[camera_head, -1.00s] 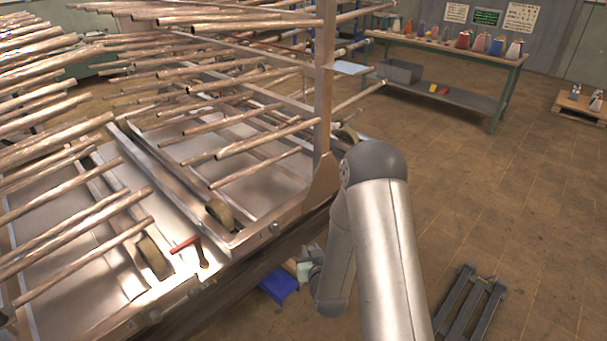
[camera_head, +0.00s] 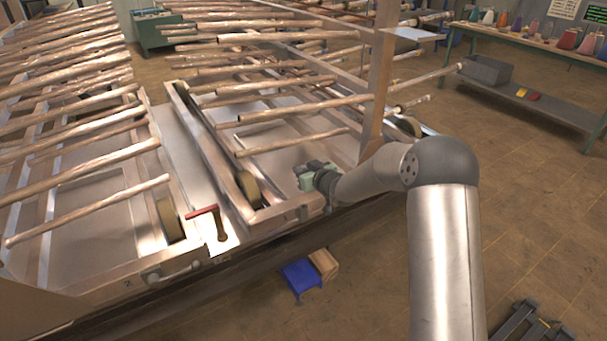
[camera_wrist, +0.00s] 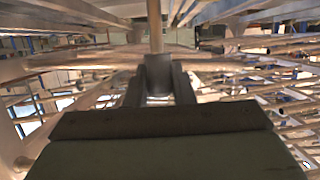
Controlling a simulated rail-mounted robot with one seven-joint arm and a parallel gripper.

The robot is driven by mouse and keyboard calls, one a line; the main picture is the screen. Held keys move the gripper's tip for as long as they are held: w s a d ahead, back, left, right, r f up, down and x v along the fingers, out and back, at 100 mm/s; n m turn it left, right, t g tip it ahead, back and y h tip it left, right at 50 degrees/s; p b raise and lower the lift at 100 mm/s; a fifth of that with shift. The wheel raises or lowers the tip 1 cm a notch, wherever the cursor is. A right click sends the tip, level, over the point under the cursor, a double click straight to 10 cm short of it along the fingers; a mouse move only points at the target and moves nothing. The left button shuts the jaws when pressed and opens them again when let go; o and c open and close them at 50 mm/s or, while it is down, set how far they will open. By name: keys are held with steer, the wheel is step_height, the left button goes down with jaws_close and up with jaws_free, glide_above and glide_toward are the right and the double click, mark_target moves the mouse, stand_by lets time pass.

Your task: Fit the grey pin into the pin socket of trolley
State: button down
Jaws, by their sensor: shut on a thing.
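The trolley (camera_head: 285,213) is a pale metal frame with wheels and many long copper-coloured rods, at the left and middle of the head view. My gripper (camera_head: 308,176) is over the trolley's near right corner, above its flat deck. In the wrist view my gripper (camera_wrist: 158,88) is shut on a short grey cylinder, which I take for the grey pin (camera_wrist: 158,72). A brown upright rod shows right above the pin; I cannot tell whether it is part of it or behind it. The pin is hidden in the head view. I cannot make out the pin socket for certain.
A red-handled crank (camera_head: 203,211) stands at the front edge between two trolley frames. A tall post (camera_head: 379,85) rises close behind my forearm. Rods crowd the space left of my gripper.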

steer(key=shift+f+b, duration=0.1)
steer(key=shift+b, duration=0.2)
steer(key=shift+f+b, duration=2.4)
steer(key=shift+f, duration=0.45)
steer(key=shift+b, duration=0.5)
steer(key=shift+f+b, duration=2.1)
steer(key=shift+f, duration=0.4)
steer(key=shift+f, duration=0.15)
steer(key=shift+f+b, duration=0.7)
steer(key=c, duration=1.2)
jaws_free()
steer(key=shift+r, duration=0.1)
steer(key=shift+o, duration=0.2)
steer(key=shift+d, duration=0.1)
